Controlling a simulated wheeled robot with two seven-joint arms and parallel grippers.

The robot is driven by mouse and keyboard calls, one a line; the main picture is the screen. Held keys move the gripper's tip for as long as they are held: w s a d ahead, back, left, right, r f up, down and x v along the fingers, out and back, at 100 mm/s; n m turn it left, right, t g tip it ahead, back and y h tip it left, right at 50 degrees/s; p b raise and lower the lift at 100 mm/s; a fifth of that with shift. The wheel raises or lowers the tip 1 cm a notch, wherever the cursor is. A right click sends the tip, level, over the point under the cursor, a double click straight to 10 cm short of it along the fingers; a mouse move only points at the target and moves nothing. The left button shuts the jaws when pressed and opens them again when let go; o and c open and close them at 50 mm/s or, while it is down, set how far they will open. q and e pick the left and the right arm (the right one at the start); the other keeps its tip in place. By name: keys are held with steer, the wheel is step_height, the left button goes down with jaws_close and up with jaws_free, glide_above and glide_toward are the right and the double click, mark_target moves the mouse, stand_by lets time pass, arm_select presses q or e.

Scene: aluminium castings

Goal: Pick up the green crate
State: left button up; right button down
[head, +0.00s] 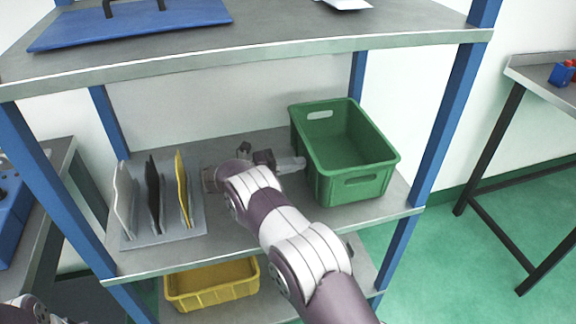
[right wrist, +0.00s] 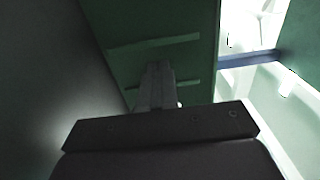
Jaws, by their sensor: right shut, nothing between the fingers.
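The green crate (head: 350,185) stands upright on the right part of the middle shelf, open at the top with a handle slot in its near end. It looks empty. My right gripper (head: 298,163) is at the crate's left long side, with its fingertips close against the wall; I cannot tell whether they touch. In the right wrist view the gripper (right wrist: 157,80) is shut with nothing between its fingers, and the green crate's surface (right wrist: 190,25) fills the space ahead. My left gripper is out of view.
A grey rack (head: 195,226) with white, black and yellow upright plates stands on the shelf's left. A yellow bin (head: 212,292) is on the shelf below. The upper shelf (head: 300,42) hangs over the back. Blue posts (head: 450,115) frame the shelving. A table (head: 530,75) stands right.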

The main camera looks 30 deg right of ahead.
steer(key=b, duration=0.3)
glide_above(349, 159)
steer(key=s+a, duration=0.3)
steer(key=a, duration=0.1)
steer(key=shift+s+f, duration=0.1)
steer(key=shift+d, duration=0.15)
